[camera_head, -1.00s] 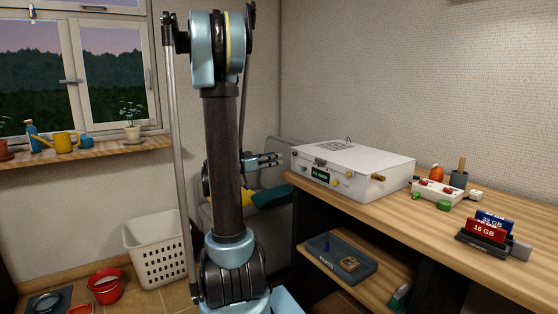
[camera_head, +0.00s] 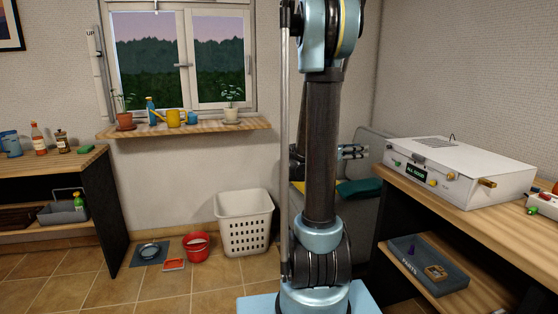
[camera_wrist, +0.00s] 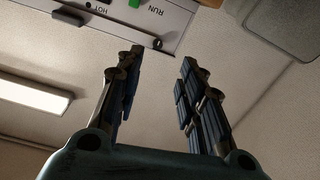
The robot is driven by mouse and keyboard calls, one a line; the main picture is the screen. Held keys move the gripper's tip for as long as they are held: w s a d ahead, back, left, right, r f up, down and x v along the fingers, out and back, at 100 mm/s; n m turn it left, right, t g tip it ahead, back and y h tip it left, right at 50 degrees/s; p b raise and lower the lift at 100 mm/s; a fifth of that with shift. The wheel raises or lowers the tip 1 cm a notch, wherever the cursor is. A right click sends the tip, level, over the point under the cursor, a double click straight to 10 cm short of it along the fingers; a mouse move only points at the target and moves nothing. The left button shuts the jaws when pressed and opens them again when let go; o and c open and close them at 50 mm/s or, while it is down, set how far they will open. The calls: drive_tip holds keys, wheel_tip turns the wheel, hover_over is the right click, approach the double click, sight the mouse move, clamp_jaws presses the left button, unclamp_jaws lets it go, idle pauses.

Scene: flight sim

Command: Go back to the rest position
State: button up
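My gripper (camera_wrist: 160,75) is open in the wrist view, with a clear gap between its two padded fingers and nothing held. In the head view my gripper (camera_head: 353,152) shows to the right of my arm's column, its fingers pointing right toward the white box (camera_head: 460,165) on the wooden bench. It is apart from the box, with open space between them. Part of my arm behind the column is hidden.
The wooden bench (camera_head: 440,204) has a shelf with a grey parts tray (camera_head: 428,270). A grey chair (camera_head: 366,208) stands behind my arm. A white basket (camera_head: 244,222), red bucket (camera_head: 196,246) and pet bowl (camera_head: 150,250) are on the floor. Tiled floor at left front is clear.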

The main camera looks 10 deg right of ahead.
drive_tip(key=s+a+f+n+y, duration=0.7)
drive_tip(key=s+a, duration=0.4)
drive_tip(key=a, duration=0.3)
drive_tip(key=s+a+f+n+y, duration=0.8)
drive_tip(key=s+a+f+y, duration=0.2)
drive_tip(key=a, duration=0.4)
drive_tip(key=shift+s+a+f+y, duration=0.2)
drive_tip(key=shift+s+y, duration=0.3)
drive_tip(key=shift+s, duration=0.05)
